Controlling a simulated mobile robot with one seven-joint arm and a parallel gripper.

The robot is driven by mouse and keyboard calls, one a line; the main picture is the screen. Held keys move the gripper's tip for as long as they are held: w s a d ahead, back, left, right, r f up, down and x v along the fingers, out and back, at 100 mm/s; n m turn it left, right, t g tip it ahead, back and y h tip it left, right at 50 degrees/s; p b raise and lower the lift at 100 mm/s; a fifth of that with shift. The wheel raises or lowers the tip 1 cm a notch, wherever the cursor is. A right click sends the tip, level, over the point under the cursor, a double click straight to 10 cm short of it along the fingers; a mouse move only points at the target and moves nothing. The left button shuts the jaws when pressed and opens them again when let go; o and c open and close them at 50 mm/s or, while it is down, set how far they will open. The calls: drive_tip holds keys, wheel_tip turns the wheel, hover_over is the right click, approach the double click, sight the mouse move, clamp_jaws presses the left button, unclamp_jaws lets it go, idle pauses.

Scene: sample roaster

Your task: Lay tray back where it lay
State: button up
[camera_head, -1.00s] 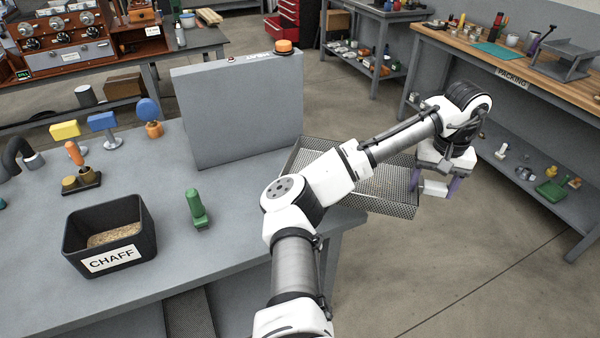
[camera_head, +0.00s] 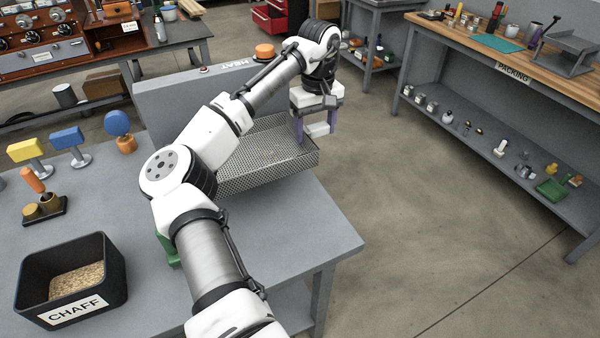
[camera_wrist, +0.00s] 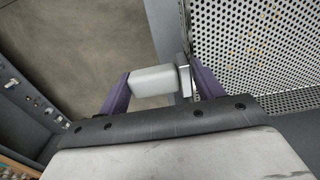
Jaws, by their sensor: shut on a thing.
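The tray (camera_head: 258,160) is a perforated metal tray with raised sides and a few small yellowish bits on its floor. In the head view it is at the right end of the grey table, beside the grey upright box, partly hidden by my arm. My gripper (camera_head: 319,128) is at the tray's right end, its purple fingers shut on a pale block-shaped handle. In the wrist view the handle (camera_wrist: 153,80) sits between the fingers and joins the tray's wall, with the mesh (camera_wrist: 262,45) at the right. I cannot tell whether the tray touches the tabletop.
The grey box marked HEAT (camera_head: 190,95) stands behind the tray. A black CHAFF bin (camera_head: 72,280) is at the front left. A green thing (camera_head: 168,250) is half hidden by my arm. The table's front right corner (camera_head: 335,240) is clear. The packing bench (camera_head: 500,80) is at the right.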

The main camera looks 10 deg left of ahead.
wheel_tip(320, 180, down, 14)
drive_tip(key=shift+f+p, duration=0.1)
drive_tip(key=shift+p, duration=1.1)
drive_tip(key=o, duration=1.3)
drive_tip(key=shift+f, duration=0.1)
wheel_tip(320, 180, up, 12)
drive_tip(key=b, duration=0.3)
drive_tip(key=shift+r, duration=0.2)
